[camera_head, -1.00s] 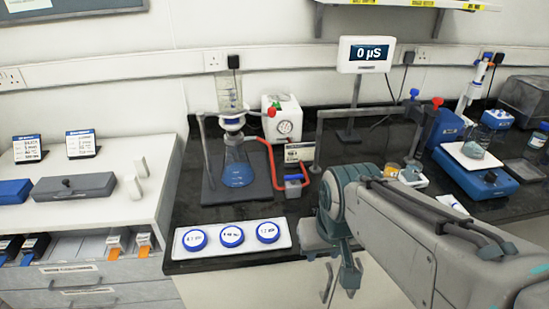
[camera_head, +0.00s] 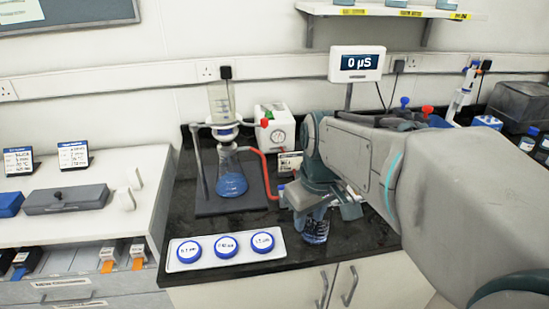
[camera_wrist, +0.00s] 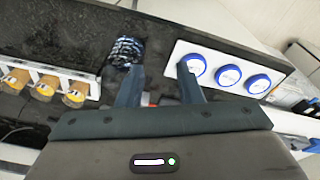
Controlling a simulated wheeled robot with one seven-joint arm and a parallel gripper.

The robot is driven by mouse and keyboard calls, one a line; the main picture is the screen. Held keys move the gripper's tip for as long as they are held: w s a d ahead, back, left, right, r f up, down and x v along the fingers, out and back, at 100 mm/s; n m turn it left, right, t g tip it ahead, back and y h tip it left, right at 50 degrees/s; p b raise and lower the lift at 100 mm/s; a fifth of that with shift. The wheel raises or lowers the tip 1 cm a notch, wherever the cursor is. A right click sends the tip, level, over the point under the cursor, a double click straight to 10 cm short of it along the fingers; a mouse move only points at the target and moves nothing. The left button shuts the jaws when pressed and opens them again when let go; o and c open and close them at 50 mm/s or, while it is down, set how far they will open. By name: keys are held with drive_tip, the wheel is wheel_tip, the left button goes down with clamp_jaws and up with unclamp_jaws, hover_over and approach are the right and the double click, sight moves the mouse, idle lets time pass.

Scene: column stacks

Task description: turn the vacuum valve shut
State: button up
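A small red knob (camera_head: 264,122), possibly the vacuum valve, sits at the left of the white pump box (camera_head: 281,129) with a round gauge. A red hose (camera_head: 268,170) runs near the filter flask (camera_head: 231,176), which holds blue liquid under a clear funnel (camera_head: 221,104). My gripper (camera_head: 322,211) is right of and nearer than the flask, apart from the red knob. In the wrist view its two fingers (camera_wrist: 159,68) stand apart with nothing clearly held. My arm hides part of the bench behind it.
A blue-patterned glass-like item (camera_head: 316,230) is just below my gripper; it also shows by the left finger in the wrist view (camera_wrist: 127,50). A white tray (camera_head: 177,262) with three blue-lidded dishes lies at the front.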

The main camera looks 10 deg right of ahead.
drive_tip(key=w+d+r+n+g+y+p, duration=0.1)
drive_tip(key=w+d+r+n+y, duration=0.15)
drive_tip(key=w+n, duration=0.6)
drive_tip(key=w+d+r+n+g+y+p, duration=0.1)
drive_tip(key=w+d+r+n+y, duration=0.25)
drive_tip(key=w, duration=0.85)
drive_tip(key=shift+n+h, duration=0.9)
drive_tip(key=x, duration=1.4)
drive_tip(key=shift+w+d+f, duration=0.1)
clamp_jaws()
